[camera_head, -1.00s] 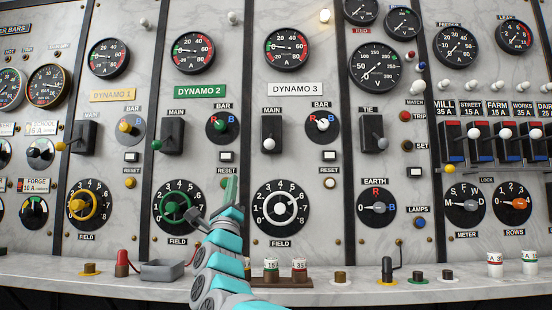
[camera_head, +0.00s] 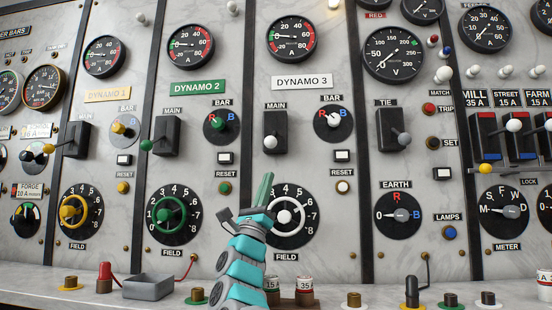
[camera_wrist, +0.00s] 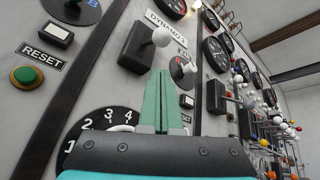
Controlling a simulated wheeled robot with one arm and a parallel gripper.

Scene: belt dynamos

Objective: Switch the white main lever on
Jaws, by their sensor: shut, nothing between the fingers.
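The white main lever (camera_head: 270,142) is under the DYNAMO 3 label. Its white knob is at the lower end of a tall black plate (camera_head: 276,123), so the lever points down. In the wrist view the white knob (camera_wrist: 162,37) shows beyond my fingertips, with the black plate (camera_wrist: 135,55) behind it. My gripper (camera_head: 265,176) is shut and empty. In the head view it is below the knob, in front of the left edge of the DYNAMO 3 field dial (camera_head: 285,215). I see a gap between the fingertips and the knob.
A DYNAMO 2 main lever with a green knob (camera_head: 146,145) is to the left. The TIE lever (camera_head: 403,142) is to the right. A white bar knob (camera_head: 334,119) sits beside the white lever.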

